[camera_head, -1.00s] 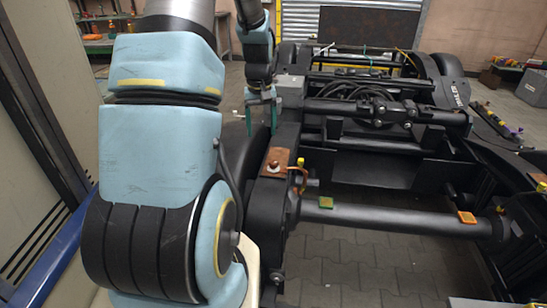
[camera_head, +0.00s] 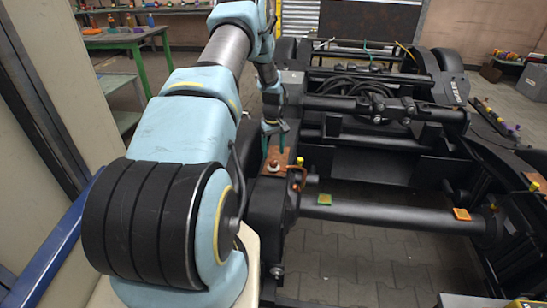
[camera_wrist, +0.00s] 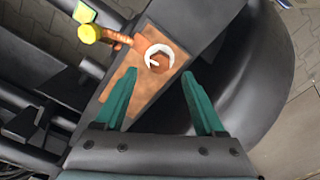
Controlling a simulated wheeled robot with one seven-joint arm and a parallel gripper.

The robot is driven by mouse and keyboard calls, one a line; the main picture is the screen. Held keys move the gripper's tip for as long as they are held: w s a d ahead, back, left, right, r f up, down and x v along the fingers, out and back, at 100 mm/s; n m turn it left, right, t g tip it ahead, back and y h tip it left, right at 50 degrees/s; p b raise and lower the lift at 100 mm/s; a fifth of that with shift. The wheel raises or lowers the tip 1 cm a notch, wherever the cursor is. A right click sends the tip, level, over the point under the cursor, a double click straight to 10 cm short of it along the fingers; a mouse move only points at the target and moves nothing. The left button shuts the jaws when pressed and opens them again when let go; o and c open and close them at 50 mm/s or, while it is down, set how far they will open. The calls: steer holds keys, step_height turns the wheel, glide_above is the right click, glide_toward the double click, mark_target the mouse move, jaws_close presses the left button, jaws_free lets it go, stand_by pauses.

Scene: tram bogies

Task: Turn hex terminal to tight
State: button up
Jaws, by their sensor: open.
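The hex terminal (camera_wrist: 158,57) sits on a copper-brown plate (camera_wrist: 150,95) on the black bogie frame. In the wrist view a white, open-sided ring surrounds its copper-coloured centre. In the head view the terminal (camera_head: 273,164) is a small pale piece on the plate. My gripper (camera_wrist: 158,76) is open and empty, with its two green fingers spread over the plate, one to each side. The fingertips appear just short of the terminal in the wrist view. In the head view my gripper (camera_head: 274,142) is just behind and above the terminal. I cannot tell its exact height.
A copper-coloured fitting with a yellow knob (camera_wrist: 88,34) stands right beside the terminal. A dark rounded housing (camera_wrist: 245,75) lies close to the right finger. A black axle tube (camera_head: 390,212) carries green and orange pads. A green bench (camera_head: 125,38) stands at the back left.

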mark_target(274, 161)
steer(key=shift+f+p, duration=0.5)
steer(key=shift+f, duration=1.9)
jaws_close()
